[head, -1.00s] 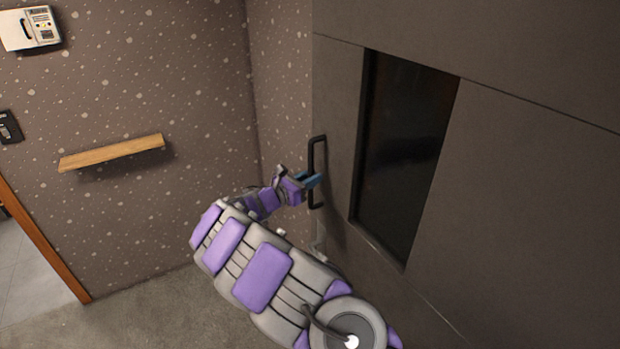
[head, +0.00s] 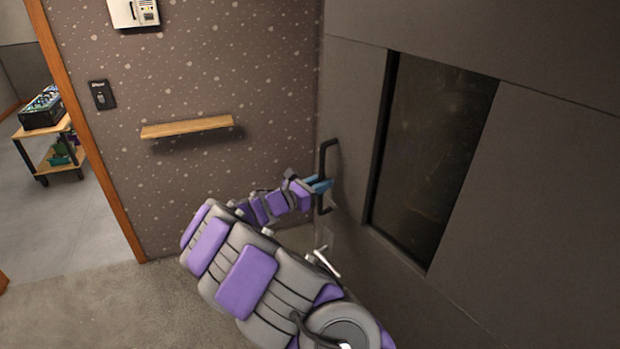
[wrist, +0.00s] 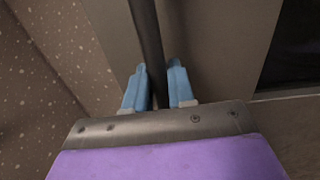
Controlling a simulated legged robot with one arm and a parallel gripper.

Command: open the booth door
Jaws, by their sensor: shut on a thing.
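The booth door (head: 350,95) is a dark grey panel on the right in the head view, with a tall dark window (head: 430,155). Its black vertical bar handle (head: 323,155) is near the door's left edge. My gripper (head: 322,185) is at the handle, its blue fingers around the lower half of the bar. In the wrist view the handle (wrist: 146,35) runs between the two blue fingertips (wrist: 158,85), which are shut on it. A small light lever (head: 326,262) shows lower on the door, partly behind my arm.
A wooden shelf (head: 187,127) sticks out from the speckled wall at the left. A white box (head: 134,12) and a dark switch plate (head: 102,95) hang on that wall. Beyond an orange-framed opening stands a cart (head: 48,155). Carpet (head: 90,310) is clear at lower left.

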